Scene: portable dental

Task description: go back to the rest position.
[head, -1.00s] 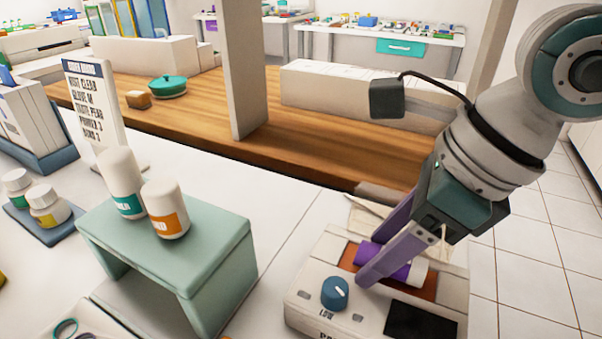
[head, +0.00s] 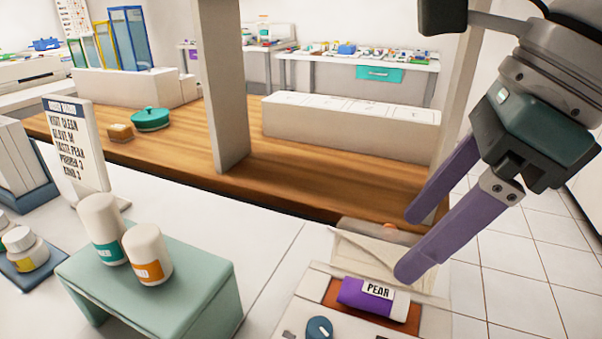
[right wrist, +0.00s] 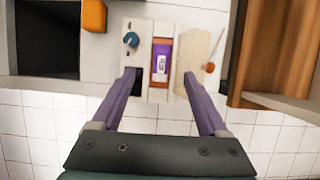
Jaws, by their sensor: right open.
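My right gripper (head: 408,245) is open and empty, with its purple fingers raised above the white device (head: 437,322) at the front right. A purple tube (head: 365,297) with a white label reading "PEAR" lies in the device's orange-brown recess, apart from the fingers. In the right wrist view the tube (right wrist: 161,62) shows between and beyond the open fingertips (right wrist: 158,74). A blue knob (head: 319,328) is on the device. My left gripper is not in view.
A green stand (head: 190,290) carries two white bottles, one with a teal label (head: 103,230) and one with an orange label (head: 147,255). A wooden counter (head: 300,185) with a post (head: 222,90) lies behind. Tiled floor (head: 520,270) is free at the right.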

